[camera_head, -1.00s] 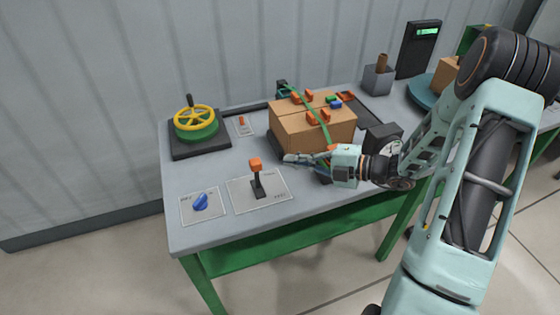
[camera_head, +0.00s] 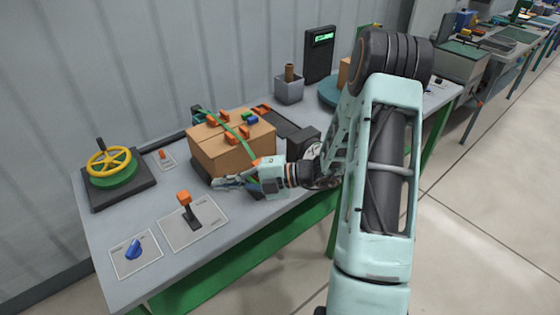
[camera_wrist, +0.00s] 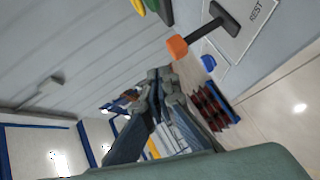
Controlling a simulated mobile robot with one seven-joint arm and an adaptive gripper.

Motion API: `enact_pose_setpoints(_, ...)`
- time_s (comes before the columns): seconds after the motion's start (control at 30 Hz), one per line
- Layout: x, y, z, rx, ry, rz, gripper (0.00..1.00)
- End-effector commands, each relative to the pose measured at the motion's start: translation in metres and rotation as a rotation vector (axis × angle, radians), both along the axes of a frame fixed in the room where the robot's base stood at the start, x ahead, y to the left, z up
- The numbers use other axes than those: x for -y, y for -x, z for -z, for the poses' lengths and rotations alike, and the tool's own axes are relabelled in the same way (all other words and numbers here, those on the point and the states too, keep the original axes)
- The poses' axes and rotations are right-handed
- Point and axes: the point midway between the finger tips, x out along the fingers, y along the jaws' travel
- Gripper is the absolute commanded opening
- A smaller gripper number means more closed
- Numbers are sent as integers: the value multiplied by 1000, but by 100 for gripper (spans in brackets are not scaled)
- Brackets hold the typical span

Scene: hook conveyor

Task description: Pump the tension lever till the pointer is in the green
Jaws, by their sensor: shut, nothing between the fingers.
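A black lever with an orange knob (camera_head: 185,198) stands on a pale plate on the bench. In the wrist view, the orange knob (camera_wrist: 177,47) and its black stem lie ahead of my fingers, beside a word that looks like "REST". My gripper (camera_head: 216,184) is shut and empty, low in front of the cardboard box and to the right of the lever, apart from it. Its closed fingers also show in the wrist view (camera_wrist: 160,76). A round dial (camera_head: 314,151) on a dark housing is partly hidden behind my arm; its pointer and any green zone are too small to read.
The strapped cardboard box (camera_head: 232,150) is close behind my gripper. A blue knob (camera_head: 134,249) is on a plate at front left, and a yellow handwheel (camera_head: 109,162) at back left. A grey holder (camera_head: 289,89) stands at the back. Bare bench lies around the lever plate.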

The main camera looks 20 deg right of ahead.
Motion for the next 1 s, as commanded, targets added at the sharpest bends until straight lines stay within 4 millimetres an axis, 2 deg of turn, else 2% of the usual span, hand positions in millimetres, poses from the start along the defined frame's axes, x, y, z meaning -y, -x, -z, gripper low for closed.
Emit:
enact_pose_setpoints(0.63,0,0,1,1,0,0,0)
enact_pose_setpoints(1.0,8,10,24,44,-3,0,0)
